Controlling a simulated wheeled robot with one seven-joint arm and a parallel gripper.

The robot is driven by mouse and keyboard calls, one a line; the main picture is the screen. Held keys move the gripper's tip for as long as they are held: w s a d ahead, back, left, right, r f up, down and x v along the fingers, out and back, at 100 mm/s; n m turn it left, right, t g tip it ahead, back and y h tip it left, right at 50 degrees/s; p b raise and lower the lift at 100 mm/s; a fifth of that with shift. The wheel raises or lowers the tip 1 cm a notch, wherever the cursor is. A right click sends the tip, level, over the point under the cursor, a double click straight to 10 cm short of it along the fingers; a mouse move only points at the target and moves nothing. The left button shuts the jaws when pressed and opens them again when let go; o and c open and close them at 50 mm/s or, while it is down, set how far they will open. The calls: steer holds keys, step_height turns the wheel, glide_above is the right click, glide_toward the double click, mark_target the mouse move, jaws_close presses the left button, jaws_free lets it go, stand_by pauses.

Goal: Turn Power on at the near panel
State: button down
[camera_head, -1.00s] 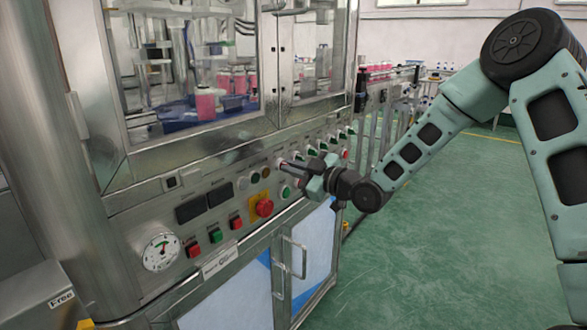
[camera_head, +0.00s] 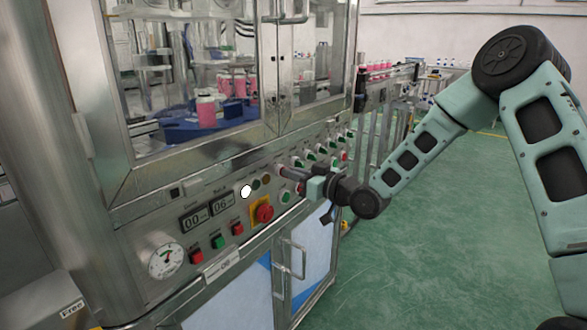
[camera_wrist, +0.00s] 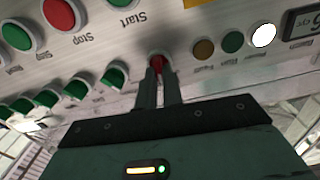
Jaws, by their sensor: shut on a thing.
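The near panel (camera_head: 205,262) runs along the front of the steel machine. My gripper (camera_head: 284,172) reaches it from the right, at the upper row of controls. In the wrist view my gripper (camera_wrist: 158,75) has its two fingers closed around a small red switch knob (camera_wrist: 157,61). The fingers hide most of the knob, and its label cannot be read. A round white lamp (camera_head: 246,190) is brightly lit; it also shows in the wrist view (camera_wrist: 263,35). Two displays (camera_head: 207,212) show digits, one 00 and one 06.
A red mushroom button on a yellow plate (camera_head: 262,213) sits below left of my gripper. A gauge (camera_head: 168,261) is at lower left. Green floor is clear on the right.

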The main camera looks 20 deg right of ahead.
steer(key=m+p, duration=0.2)
steer(key=m, duration=0.3)
steer(key=shift+d, duration=0.1)
steer(key=shift+f, duration=0.15)
stand_by(0.3)
steer(key=c, duration=1.5)
jaws_free()
steer(key=shift+c, duration=0.2)
steer(key=v, duration=1.7)
steer(key=shift+d, duration=0.15)
steer(key=shift+s, duration=0.1)
